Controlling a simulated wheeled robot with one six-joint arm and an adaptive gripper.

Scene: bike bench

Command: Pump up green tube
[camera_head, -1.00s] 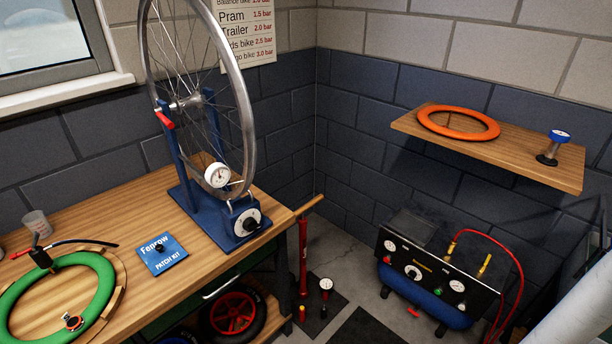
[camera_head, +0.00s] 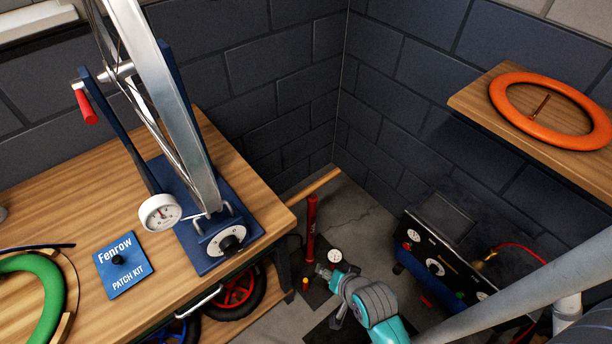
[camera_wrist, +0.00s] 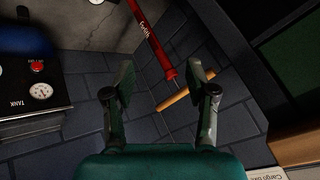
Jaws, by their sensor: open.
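The green tube (camera_head: 48,312) lies on the bench at the left edge of the head view, partly cut off. A red floor pump (camera_head: 311,222) with a wooden crossbar handle (camera_head: 316,186) stands on the floor beyond the bench corner. In the wrist view the red pump barrel (camera_wrist: 151,38) and its wooden handle (camera_wrist: 184,92) show beyond and between my fingers. My gripper (camera_wrist: 161,76) is open and empty there. In the head view my teal arm reaches low near the pump's base and gauge (camera_head: 335,256); the fingers are hard to make out.
The workbench (camera_head: 50,205) carries a wheel stand (camera_head: 215,185) and a blue patch kit (camera_head: 122,264). A black compressor (camera_head: 437,250) stands on the floor at right. Above it a wooden shelf (camera_head: 480,102) holds an orange tube (camera_head: 505,95). Walls close in the corner behind the pump.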

